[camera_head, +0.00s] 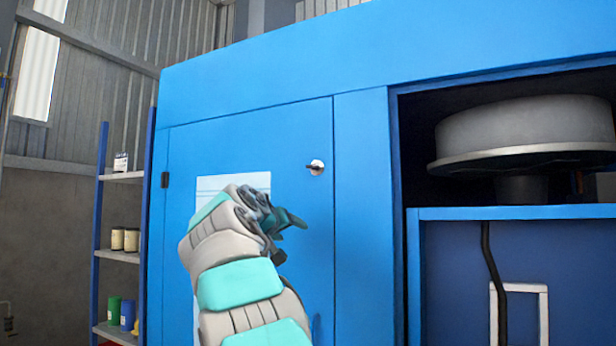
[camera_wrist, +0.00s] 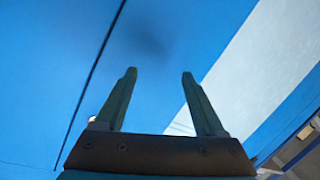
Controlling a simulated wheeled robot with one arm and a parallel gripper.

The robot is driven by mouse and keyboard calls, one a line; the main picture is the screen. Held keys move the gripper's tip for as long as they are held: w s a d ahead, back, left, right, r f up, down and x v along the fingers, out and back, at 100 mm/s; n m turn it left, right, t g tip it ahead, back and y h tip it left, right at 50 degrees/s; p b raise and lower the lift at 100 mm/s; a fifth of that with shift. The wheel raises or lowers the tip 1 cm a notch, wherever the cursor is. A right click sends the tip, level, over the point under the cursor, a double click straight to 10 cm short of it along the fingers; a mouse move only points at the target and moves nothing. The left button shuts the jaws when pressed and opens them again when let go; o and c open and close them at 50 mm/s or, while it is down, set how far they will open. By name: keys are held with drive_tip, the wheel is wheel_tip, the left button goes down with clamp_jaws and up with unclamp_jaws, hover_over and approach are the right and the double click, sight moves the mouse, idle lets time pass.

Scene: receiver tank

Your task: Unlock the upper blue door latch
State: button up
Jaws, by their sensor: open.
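The upper latch (camera_head: 316,167) is a small round silver fitting with a dark lever, near the upper right edge of the blue door (camera_head: 240,140). The door is shut flush in the blue cabinet. My gripper (camera_head: 292,222) is open and empty in front of the door, below and a little left of the latch in the head view. In the wrist view, my gripper (camera_wrist: 160,75) shows two parted fingers against the blue panel. A dark seam runs left of them. A small pale spot beside the left finger's base may be the latch; I cannot tell.
A pale sheet (camera_head: 232,183) is on the door, partly hidden by my arm. An open bay with a grey round unit (camera_head: 530,135) lies at the right. A shelf rack (camera_head: 120,255) with cans stands at the left.

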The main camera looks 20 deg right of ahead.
wheel_tip(320, 180, up, 7)
drive_tip(key=w+a+m+t+h+b, duration=0.1)
drive_tip(key=m+t+h, duration=0.1)
drive_tip(key=m+h+b, duration=0.2)
drive_tip(key=m+h, duration=0.2)
drive_tip(key=m, duration=0.1)
approach(311, 168)
drive_tip(key=shift+t, duration=0.3)
drive_tip(key=p+x, duration=0.3)
drive_tip(key=x, duration=0.4)
drive_tip(key=shift+d, duration=0.1)
drive_tip(key=shift+w+d+r+h+p, duration=0.15)
drive_tip(key=shift+w+d+h+p, duration=0.2)
drive_tip(key=shift+d+p, duration=0.2)
drive_tip(key=shift+w, duration=0.1)
clamp_jaws()
